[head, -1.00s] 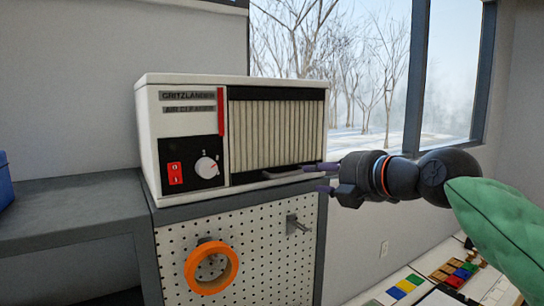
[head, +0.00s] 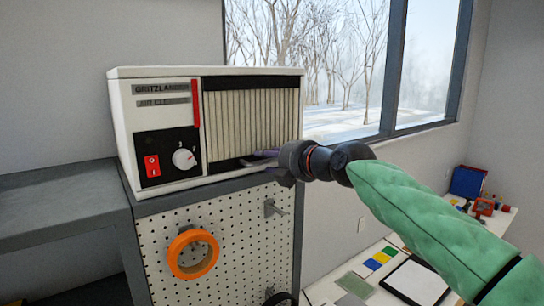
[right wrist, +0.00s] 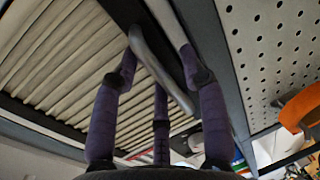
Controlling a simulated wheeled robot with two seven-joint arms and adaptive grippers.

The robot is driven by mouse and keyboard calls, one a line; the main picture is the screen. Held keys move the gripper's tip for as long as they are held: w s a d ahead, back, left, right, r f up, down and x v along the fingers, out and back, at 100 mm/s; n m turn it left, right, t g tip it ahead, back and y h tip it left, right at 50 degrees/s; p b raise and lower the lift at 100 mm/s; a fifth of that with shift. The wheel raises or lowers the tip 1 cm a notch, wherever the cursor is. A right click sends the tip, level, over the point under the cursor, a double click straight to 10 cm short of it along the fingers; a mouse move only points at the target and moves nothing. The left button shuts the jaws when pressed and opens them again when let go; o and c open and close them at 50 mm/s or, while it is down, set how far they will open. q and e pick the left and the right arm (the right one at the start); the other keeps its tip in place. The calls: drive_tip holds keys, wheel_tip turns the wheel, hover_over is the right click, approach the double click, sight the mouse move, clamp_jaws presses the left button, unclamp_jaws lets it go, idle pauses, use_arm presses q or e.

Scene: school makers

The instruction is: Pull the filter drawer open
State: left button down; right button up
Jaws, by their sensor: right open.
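The air cleaner (head: 125,120) is a white box with a pleated filter drawer (head: 245,120) in its front, which looks closed. Its grey bar handle (right wrist: 160,68) runs along the drawer's lower edge and shows best in the right wrist view. My right gripper (head: 264,157) is at the handle, coming from the right. In the right wrist view its purple fingers (right wrist: 158,70) are open, on both sides of the bar. I cannot tell whether they touch it. In the head view the gripper hides part of the handle. My left gripper is not in view.
The cleaner stands on a grey cabinet (head: 180,202) with a pegboard front, where an orange tape roll (head: 192,253) hangs by a metal peg (head: 272,208). A grey bench (head: 60,210) is at left. A white table (head: 335,285) with several coloured pieces is at lower right.

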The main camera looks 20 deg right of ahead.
drive_tip(key=shift+w, duration=0.15)
clamp_jaws()
drive_tip(key=shift+s, duration=0.2)
drive_tip(key=shift+s+d+f+b, duration=0.1)
drive_tip(key=shift+s+b, duration=0.1)
drive_tip(key=shift+b, duration=0.25)
drive_tip(key=b+v, duration=0.1)
drive_tip(key=v, duration=0.1)
drive_tip(key=f+b+v, duration=0.1)
drive_tip(key=v, duration=0.1)
drive_tip(key=shift+s+r, duration=0.2)
unclamp_jaws()
